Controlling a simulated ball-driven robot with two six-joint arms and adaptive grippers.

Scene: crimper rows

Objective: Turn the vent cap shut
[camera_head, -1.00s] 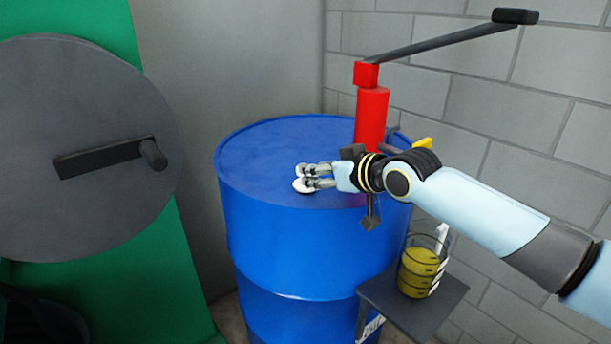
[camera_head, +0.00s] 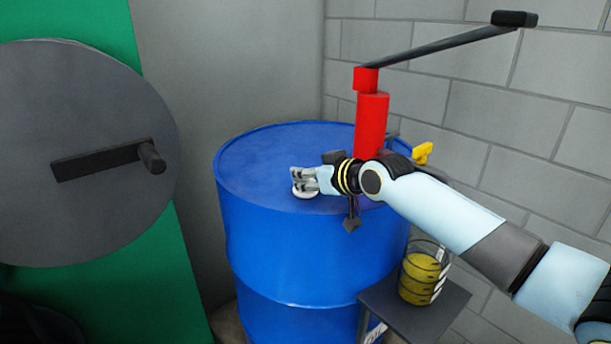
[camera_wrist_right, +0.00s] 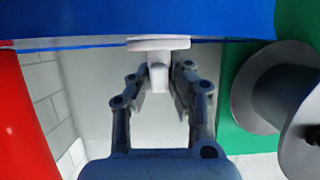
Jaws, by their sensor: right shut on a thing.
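The white vent cap (camera_head: 306,194) sits on top of the blue drum (camera_head: 300,250), near its front edge. In the right wrist view the cap (camera_wrist_right: 158,45) shows as a flat white disc with a narrower grip below it in the picture. My right gripper (camera_head: 304,180) is at the cap, its fingers on either side of the grip. The right wrist view also shows the fingers (camera_wrist_right: 165,80) closed about the grip. The far side of the cap is hidden by the fingers. My left gripper is not in view.
A red hand pump (camera_head: 371,125) with a long dark lever (camera_head: 440,45) stands on the drum behind my right wrist. A jug of yellow liquid (camera_head: 418,280) stands on a small dark stand (camera_head: 430,313) at right. A grey disc with a crank (camera_head: 90,150) is at left.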

